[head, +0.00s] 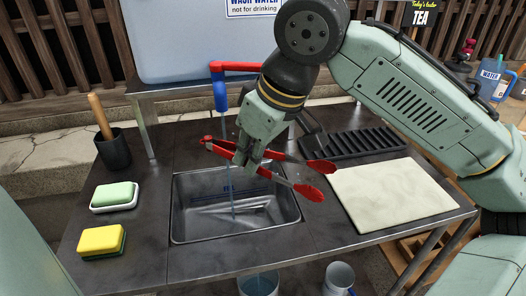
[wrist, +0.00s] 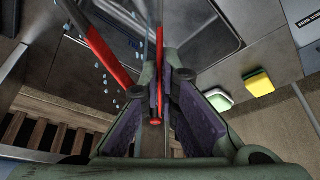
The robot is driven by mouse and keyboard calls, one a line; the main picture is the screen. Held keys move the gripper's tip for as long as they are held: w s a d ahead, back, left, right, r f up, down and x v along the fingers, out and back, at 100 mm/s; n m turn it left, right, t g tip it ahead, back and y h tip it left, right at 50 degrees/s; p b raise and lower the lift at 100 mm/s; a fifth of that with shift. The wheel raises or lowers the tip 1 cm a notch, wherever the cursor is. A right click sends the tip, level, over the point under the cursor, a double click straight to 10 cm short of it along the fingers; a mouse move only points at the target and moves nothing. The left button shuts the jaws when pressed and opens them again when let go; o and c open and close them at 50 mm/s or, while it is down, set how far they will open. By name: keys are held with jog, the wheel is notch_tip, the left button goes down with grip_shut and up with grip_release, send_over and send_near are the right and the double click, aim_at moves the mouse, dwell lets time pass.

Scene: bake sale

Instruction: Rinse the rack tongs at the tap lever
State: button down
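The rack tongs (head: 309,191), metal with red ends, are held across and above the metal sink (head: 186,232). In the wrist view, a red tong part (wrist: 101,48) slants past the fingers (wrist: 162,90). The tap has a blue spout (head: 220,95) and a red lever (head: 235,66) reaching right, partly behind my wrist. A thin blue water stream (head: 229,182) falls into the sink beside my gripper. Droplets show near the tongs in the wrist view. Exact contact with the stream is unclear.
Left of the sink are a dark pot with a wooden handle (head: 113,148), a green soap on a dish (head: 114,194) and a yellow sponge (head: 101,240). Right are a black drying rack (head: 355,142) and a pale board (head: 393,190). A blue-grey water container (head: 195,35) stands behind.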

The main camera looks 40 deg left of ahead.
jog(key=shift+w+d, duration=0.1)
jog(key=shift+w+d+p, duration=0.2)
jog(key=shift+w+p, duration=0.1)
jog(key=shift+w, duration=0.1)
jog(key=s+d+p, duration=0.1)
jog(key=s+d, duration=0.3)
jog(key=d, duration=0.3)
dwell(0.6)
dwell(1.1)
jog(key=s+d+r+p, duration=0.2)
jog(key=d+r+p, duration=0.2)
jog(key=p, duration=0.1)
jog(key=shift+s+d, duration=0.15)
jog(key=shift+s, duration=0.1)
